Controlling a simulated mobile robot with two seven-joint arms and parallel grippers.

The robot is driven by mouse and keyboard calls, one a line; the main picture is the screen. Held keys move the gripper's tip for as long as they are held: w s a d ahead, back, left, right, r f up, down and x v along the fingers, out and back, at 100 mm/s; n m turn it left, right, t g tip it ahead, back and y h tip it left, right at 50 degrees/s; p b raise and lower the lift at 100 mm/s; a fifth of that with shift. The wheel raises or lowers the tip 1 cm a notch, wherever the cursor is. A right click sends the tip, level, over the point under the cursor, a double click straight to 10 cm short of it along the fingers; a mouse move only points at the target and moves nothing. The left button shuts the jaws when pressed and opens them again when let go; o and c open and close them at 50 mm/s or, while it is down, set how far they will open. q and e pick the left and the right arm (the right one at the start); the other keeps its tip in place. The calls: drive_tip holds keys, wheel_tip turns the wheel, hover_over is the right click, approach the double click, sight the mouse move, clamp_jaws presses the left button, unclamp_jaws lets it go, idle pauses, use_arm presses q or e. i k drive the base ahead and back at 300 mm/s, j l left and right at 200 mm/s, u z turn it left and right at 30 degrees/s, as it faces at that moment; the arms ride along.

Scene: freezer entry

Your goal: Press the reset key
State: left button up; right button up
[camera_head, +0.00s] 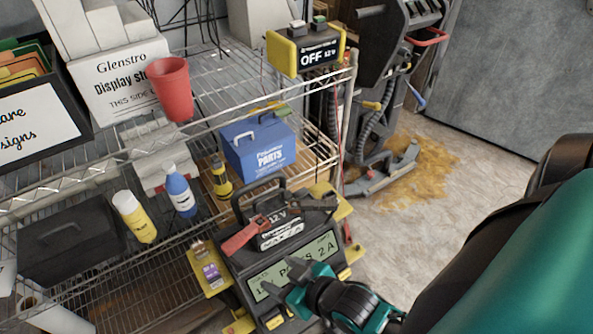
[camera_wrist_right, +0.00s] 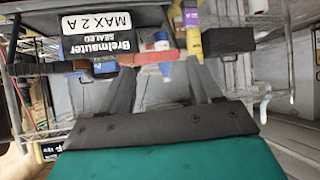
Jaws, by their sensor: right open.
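A dark charger unit (camera_head: 285,250) with yellow corners, a carry handle and a pale green display (camera_head: 313,258) stands at the front of the wire shelf. The display ends in "2 A"; my gripper covers part of it. A battery (camera_head: 281,230) marked "12 V" and "MAX 2 A" sits above the display, and its label also shows in the wrist view (camera_wrist_right: 97,37). My right gripper (camera_head: 285,282) is open in front of the display's lower left; its two fingers are apart and empty in the wrist view (camera_wrist_right: 160,78). I cannot make out any key labelled reset.
A second yellow-cornered unit (camera_head: 306,52) reading "OFF" stands on the upper shelf, with small keys on top. A blue parts box (camera_head: 258,150), yellow bottle (camera_head: 134,216), blue bottle (camera_head: 180,190) and red cup (camera_head: 172,88) are nearby. The floor at right (camera_head: 480,180) has a brown spill.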

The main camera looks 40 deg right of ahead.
sight(346, 272)
drive_tip(key=z, duration=1.65)
drive_tip(key=l+u, duration=0.55)
drive_tip(key=l, duration=0.2)
